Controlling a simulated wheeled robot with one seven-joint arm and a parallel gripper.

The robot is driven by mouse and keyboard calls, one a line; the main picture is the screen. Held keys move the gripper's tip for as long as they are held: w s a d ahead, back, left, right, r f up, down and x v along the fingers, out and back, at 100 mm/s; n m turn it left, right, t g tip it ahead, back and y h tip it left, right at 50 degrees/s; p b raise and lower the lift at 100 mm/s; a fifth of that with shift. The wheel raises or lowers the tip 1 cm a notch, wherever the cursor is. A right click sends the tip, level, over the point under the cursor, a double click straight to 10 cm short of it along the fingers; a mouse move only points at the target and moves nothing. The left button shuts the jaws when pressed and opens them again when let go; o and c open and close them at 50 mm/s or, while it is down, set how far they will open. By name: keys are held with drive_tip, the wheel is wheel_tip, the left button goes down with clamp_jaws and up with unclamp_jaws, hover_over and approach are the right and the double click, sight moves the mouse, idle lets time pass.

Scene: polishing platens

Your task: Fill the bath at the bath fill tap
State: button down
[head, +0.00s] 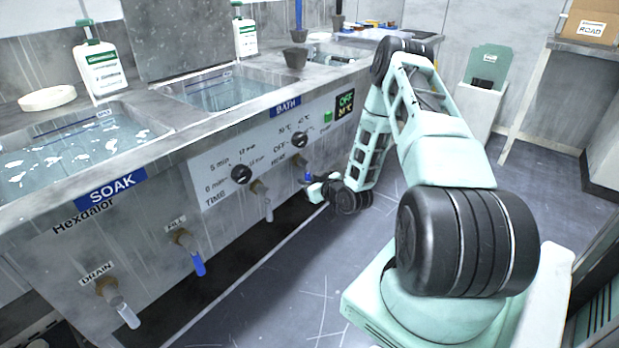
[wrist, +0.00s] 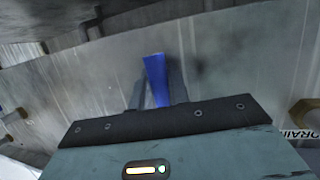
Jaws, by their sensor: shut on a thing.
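The bath (head: 262,95) is a metal basin in the counter with what looks like water in it, above a blue BATH label (head: 285,107). Below the control panel, a brass tap (head: 300,161) with a blue lever (head: 308,177) sticks out of the front. My gripper (head: 316,188) is at this lever, small and partly hidden in the head view. In the wrist view, my gripper (wrist: 157,82) has its two grey fingers on either side of the blue lever (wrist: 155,72), shut on it. Whether water runs is not visible.
The SOAK tank (head: 75,140) at left has its own blue-levered FILL tap (head: 180,238) and pale DRAIN tap (head: 108,287). Another pale-levered tap (head: 260,188) stands left of my gripper. Floor in front is clear.

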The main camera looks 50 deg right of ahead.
drive_tip(key=shift+a+m, duration=0.2)
drive_tip(key=shift+m, duration=0.1)
idle(0.4)
drive_tip(key=c, duration=1.3)
unclamp_jaws()
drive_tip(key=shift+s, duration=0.15)
drive_tip(key=p+v, duration=0.2)
drive_tip(key=v, duration=1.5)
drive_tip(key=shift+s+d+r, duration=0.1)
drive_tip(key=shift+d, duration=0.05)
